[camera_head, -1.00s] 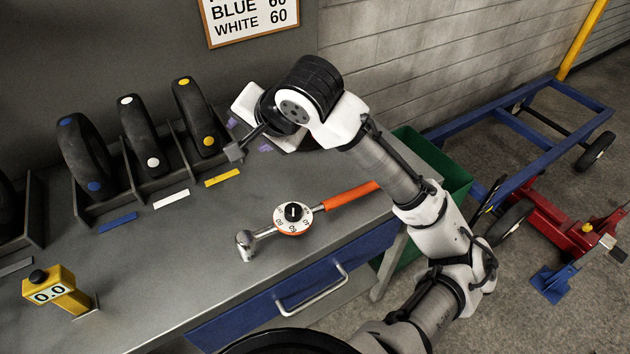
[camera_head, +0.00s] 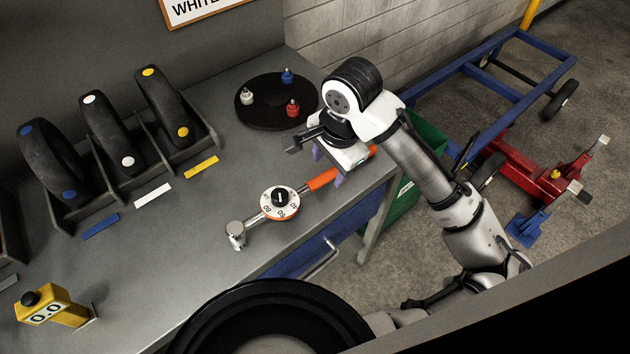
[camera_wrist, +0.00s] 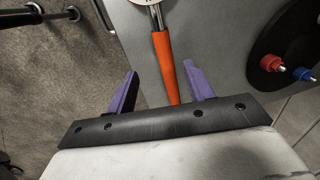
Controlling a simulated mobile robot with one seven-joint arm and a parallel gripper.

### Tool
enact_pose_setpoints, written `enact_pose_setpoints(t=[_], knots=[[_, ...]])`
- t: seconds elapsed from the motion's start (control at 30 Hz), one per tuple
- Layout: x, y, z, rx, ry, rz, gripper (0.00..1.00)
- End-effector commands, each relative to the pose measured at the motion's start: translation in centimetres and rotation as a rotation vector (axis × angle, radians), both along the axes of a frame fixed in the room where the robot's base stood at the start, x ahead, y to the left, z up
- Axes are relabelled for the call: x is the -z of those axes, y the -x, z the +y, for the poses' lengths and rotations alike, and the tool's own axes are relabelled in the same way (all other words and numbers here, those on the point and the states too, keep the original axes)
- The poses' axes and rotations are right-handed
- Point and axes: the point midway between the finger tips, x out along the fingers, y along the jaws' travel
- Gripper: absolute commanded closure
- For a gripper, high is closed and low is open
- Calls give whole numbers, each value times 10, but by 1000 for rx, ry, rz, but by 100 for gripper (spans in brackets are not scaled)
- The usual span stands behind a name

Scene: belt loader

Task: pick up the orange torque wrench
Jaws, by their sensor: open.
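The orange torque wrench (camera_head: 322,180) lies on the grey workbench. It has an orange handle, a round white dial with a black knob, and a silver head toward the lower left. My gripper (camera_head: 328,168) is above the handle's far end, with the wrist covering part of that end. In the wrist view the orange handle (camera_wrist: 167,62) runs between the two purple fingers of my open gripper (camera_wrist: 162,92). The fingers stand apart on either side of it. I cannot tell the height of the fingers above the handle.
A black turntable (camera_head: 262,112) with red, blue and white pieces stands behind the wrench. A yellow gauge (camera_head: 48,306) sits at front left. The bench's right edge is close by, with a green bin (camera_head: 405,200) beyond.

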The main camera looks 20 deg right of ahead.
Motion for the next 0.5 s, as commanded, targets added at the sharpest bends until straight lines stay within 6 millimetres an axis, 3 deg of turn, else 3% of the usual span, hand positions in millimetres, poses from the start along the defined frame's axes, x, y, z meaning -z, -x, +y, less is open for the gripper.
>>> enact_pose_setpoints(t=[0.23,0.5], knots=[[14,-4,3,-2,0,1,48],[48,-14,9,0,-1,1,48]])
